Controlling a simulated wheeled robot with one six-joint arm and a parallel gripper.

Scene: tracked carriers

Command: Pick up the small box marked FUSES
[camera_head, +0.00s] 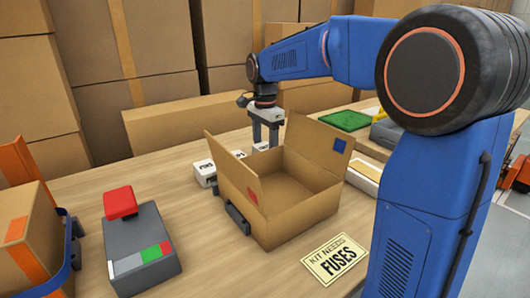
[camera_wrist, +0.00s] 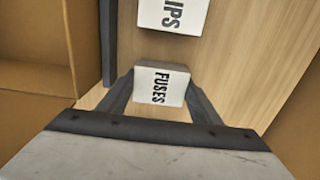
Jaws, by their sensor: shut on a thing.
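The small white box marked FUSES (camera_wrist: 150,100) is between the two fingers of my gripper (camera_wrist: 160,88) in the wrist view, with its label facing the camera. My gripper is shut on it. In the head view my gripper (camera_head: 266,138) points down behind the open carton, and a little of a white box (camera_head: 260,147) shows between its fingers. I cannot tell whether the box touches the table. Another white box, its label ending in IPS (camera_wrist: 170,12), lies just beyond it in the wrist view.
An open cardboard carton (camera_head: 294,215) stands in front of my gripper, flaps raised. White boxes (camera_head: 204,172) lie left of it. A card reading KIT NEEDS FUSES (camera_head: 336,258) lies in front. A grey device with a red top (camera_head: 142,255) stands left. Stacked cartons (camera_head: 160,125) close off the back.

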